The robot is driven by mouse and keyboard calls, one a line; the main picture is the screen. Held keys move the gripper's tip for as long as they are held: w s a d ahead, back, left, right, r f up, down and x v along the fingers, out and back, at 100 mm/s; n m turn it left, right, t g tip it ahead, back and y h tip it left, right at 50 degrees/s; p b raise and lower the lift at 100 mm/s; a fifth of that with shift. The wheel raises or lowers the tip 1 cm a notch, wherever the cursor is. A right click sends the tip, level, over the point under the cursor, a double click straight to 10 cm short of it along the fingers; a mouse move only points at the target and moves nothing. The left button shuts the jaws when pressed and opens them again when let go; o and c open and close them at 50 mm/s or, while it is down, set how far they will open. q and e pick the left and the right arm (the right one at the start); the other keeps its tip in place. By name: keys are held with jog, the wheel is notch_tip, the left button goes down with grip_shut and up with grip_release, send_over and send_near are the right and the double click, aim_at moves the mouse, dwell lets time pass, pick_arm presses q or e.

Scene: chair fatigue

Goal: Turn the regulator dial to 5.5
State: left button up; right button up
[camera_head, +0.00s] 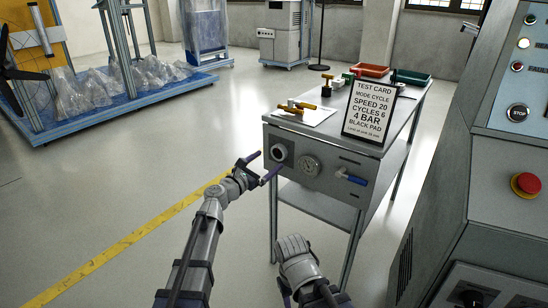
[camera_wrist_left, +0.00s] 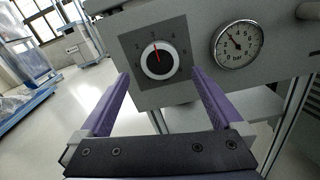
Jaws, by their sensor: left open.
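The regulator dial (camera_head: 279,153) is a black round knob with a white ring on the front panel of the grey bench. In the left wrist view the dial (camera_wrist_left: 159,60) sits on a dark square plate with numbers around it, and its red pointer stands near 3. My left gripper (camera_head: 262,167) is open and empty in front of the dial. Its two purple fingers flank the dial in the left wrist view, with no contact visible. A round bar gauge (camera_wrist_left: 237,45) is right of the dial; its needle points up-left.
A blue-handled valve (camera_head: 350,177) is on the panel's right. A test card (camera_head: 371,110) stands on the bench top (camera_head: 340,140) near tools and trays. A control console (camera_head: 500,190) with a red button fills the right side.

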aim_at(277, 154)
pick_arm(q)
jog(key=x, duration=0.4)
jog(key=shift+w+d, duration=0.15)
jog(key=shift+w, duration=0.1)
jog(key=c, duration=1.3)
